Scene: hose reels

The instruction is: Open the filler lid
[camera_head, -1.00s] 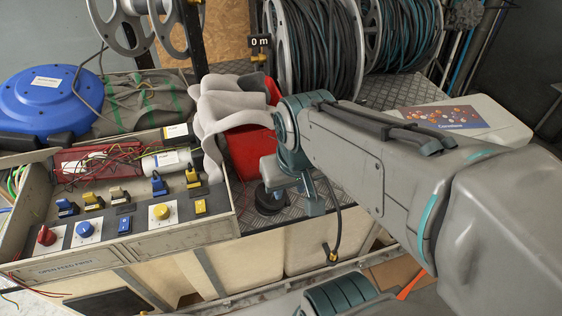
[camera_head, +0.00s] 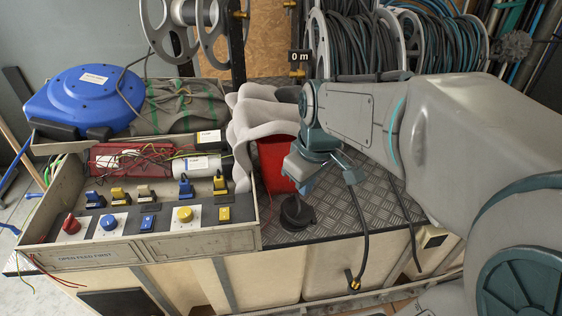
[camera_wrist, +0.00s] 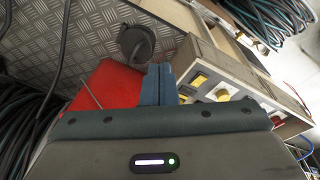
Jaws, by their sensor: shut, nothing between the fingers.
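The filler lid, a small round black cap (camera_head: 297,212), sits on the grey checker-plate deck near its front edge, right of the control box. It also shows in the wrist view as a dark disc (camera_wrist: 136,42) with a raised bar or tab across it. It looks seated on its base; I cannot tell if it is raised at all. My gripper (camera_head: 304,184) points down just above and behind the lid, with a visible gap in the wrist view. Its blue-grey fingers (camera_wrist: 158,84) are shut together and empty.
The control box (camera_head: 197,243) with switches and knobs is to the left. A black cable hangs over the front edge. Hose reels (camera_head: 350,45) stand behind.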

